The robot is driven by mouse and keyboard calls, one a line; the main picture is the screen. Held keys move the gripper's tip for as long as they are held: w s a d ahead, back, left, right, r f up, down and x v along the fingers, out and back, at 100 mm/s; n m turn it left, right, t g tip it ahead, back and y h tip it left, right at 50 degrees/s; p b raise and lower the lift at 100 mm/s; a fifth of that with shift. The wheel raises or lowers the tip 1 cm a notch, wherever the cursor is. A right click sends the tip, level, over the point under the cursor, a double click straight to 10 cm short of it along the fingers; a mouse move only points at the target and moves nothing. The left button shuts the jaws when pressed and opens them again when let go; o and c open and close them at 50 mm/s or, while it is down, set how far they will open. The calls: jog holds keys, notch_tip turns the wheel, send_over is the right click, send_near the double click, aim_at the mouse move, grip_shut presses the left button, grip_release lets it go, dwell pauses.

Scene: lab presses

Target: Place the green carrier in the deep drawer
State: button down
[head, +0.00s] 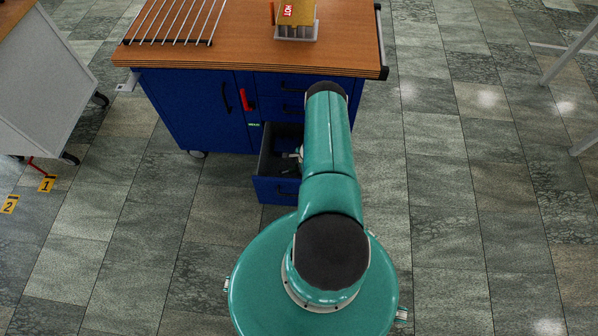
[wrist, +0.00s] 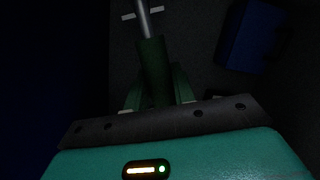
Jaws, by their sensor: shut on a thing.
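The deep drawer (head: 278,190) is the open bottom drawer of the blue cabinet in the head view. Its dark inside shows left of my arm, and my arm covers its right part. My gripper (wrist: 157,88) is shut on a dark green piece, which I take as the green carrier (wrist: 152,62). A pale metal rod runs from its far end in the wrist view. My gripper is low, inside or just above the drawer; the wrist picture is too dark to tell if the carrier touches the drawer floor.
A blue block-like thing (wrist: 250,35) lies at the upper right of the wrist view. The blue cabinet (head: 195,110) has a wooden top (head: 240,45) with a wire rack (head: 172,20) and a block marked HOT (head: 296,14). A grey cart (head: 45,75) stands left.

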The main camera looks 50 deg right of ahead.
jog(key=shift+f, duration=1.5)
jog(key=c, duration=1.2)
grip_release()
jog(key=shift+f, duration=0.15)
jog(key=shift+o, duration=0.2)
jog(key=v, duration=1.2)
